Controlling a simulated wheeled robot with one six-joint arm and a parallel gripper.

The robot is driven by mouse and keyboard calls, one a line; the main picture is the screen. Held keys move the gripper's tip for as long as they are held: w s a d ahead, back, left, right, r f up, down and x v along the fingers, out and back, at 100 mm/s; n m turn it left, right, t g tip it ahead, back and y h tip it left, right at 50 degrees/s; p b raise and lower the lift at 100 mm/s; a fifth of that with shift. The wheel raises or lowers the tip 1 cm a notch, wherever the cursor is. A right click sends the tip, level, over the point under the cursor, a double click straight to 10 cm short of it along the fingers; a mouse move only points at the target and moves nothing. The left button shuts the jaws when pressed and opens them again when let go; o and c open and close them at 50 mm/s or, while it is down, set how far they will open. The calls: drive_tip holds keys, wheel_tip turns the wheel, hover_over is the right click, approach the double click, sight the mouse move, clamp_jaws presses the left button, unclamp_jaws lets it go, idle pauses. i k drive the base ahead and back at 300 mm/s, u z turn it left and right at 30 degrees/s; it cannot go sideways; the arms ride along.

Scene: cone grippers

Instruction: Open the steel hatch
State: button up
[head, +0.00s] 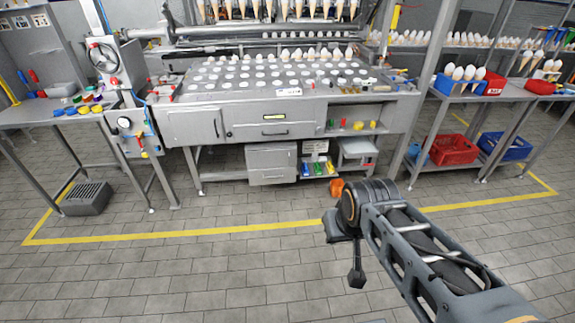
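In the head view, a flat grey steel door panel (194,126) that looks like the hatch is set in the left front of the long steel workbench (330,103). It appears shut and flush with the front. A small dark knob or latch (228,134) shows by its right edge. My arm reaches in from the lower right. A dark part that seems to be my gripper (357,274) hangs down below the arm's far joint, over the floor in front of the bench. It is well apart from the panel, to its lower right. Its fingers are too unclear to read.
A drawer (274,131) is beside the panel, with a small grey cabinet (270,163) below. A control column (128,110) and side table (50,112) stand left. The tiled foreground is clear.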

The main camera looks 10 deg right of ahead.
sight(279, 157)
drive_tip(key=u, duration=0.65)
drive_tip(key=i, duration=0.75)
drive_tip(key=u, duration=0.65)
drive_tip(key=i, duration=1.05)
drive_tip(key=z, duration=0.4)
drive_tip(key=i, duration=0.8)
drive_tip(key=z, duration=1.35)
drive_tip(key=i, duration=0.45)
drive_tip(key=z, duration=0.4)
